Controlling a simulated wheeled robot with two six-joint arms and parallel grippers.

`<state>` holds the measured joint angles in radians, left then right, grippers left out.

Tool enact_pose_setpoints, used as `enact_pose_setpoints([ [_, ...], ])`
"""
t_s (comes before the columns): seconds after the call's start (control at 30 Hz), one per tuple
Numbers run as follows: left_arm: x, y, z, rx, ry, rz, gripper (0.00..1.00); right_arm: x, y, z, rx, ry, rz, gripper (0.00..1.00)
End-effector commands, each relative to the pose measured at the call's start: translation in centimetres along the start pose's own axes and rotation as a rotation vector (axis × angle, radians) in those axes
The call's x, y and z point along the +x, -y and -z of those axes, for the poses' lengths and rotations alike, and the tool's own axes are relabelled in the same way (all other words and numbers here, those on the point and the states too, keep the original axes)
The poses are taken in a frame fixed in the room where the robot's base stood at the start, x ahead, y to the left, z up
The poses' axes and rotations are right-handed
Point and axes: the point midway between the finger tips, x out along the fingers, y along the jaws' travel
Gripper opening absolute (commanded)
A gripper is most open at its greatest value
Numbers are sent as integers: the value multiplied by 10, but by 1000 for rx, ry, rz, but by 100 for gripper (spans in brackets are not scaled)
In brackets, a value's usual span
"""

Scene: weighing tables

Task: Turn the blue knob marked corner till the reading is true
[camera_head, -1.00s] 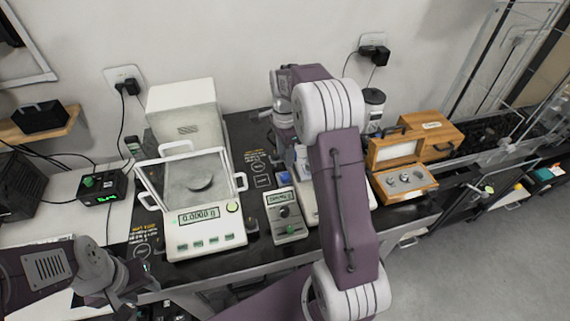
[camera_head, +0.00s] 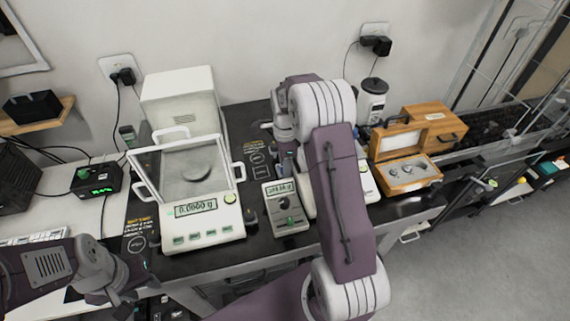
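The analytical balance (camera_head: 205,228) stands on the dark bench with its display reading about 0.0000 g. A small grey meter (camera_head: 291,221) with a display and dark dial stands to its right. A second pale device (camera_head: 366,187) is mostly behind my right arm. I cannot make out the blue knob clearly; my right arm and wrist cover the area behind the meter. My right gripper points down there, its fingertips hidden. My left gripper (camera_head: 122,293) hangs at the bench's front left, apart from the balance; its finger opening is unclear.
A wooden case of weights (camera_head: 408,188) sits at the right, with another wooden box (camera_head: 436,124) behind it.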

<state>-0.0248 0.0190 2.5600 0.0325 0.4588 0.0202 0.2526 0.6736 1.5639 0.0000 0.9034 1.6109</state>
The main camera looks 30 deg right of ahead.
Motion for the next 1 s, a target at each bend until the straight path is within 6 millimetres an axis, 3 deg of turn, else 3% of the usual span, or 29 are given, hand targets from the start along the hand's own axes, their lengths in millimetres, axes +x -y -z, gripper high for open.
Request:
enact_pose_setpoints([
  [0.07,0,0,0,0,0,0,39,0,0,0,0,0,0,39],
  [0.1,0,0,0,0,0,0,39,0,0,0,0,0,0,34],
  [0.23,0,0,0,0,0,0,39,0,0,0,0,0,-1,0],
  [0.37,-4,0,0,0,0,0,39,-2,0,0,-18,0,-2,0],
  [0.57,-23,0,2,0,0,0,39,-4,0,0,-222,0,-3,0],
  [0.9,-22,0,2,0,0,0,39,0,0,0,-275,0,0,0],
  [0.93,-22,0,2,0,0,0,39,0,0,0,-274,0,0,36],
  [1.0,-22,0,2,0,0,0,39,0,0,0,-274,0,0,39],
])
